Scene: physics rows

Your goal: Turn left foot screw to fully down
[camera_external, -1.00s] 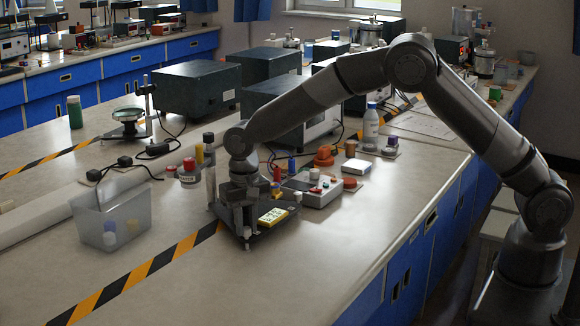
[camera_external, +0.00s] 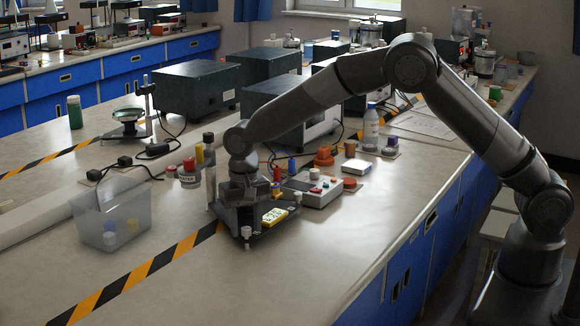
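I cannot tell whether this is the left foot screw. My gripper (camera_external: 238,203) points down over the left part of the base. Its fingertips are too small and dark to make out, so I cannot see whether they touch a screw or how open they are. Other foot screws are hidden or not clear behind my gripper.
A clear plastic bin (camera_external: 112,218) stands to the left. A grey control box (camera_external: 318,188) stands close on the right, and capped containers (camera_external: 190,171) stand behind. Black-and-yellow tape (camera_external: 140,278) crosses the bench. The front bench surface is clear.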

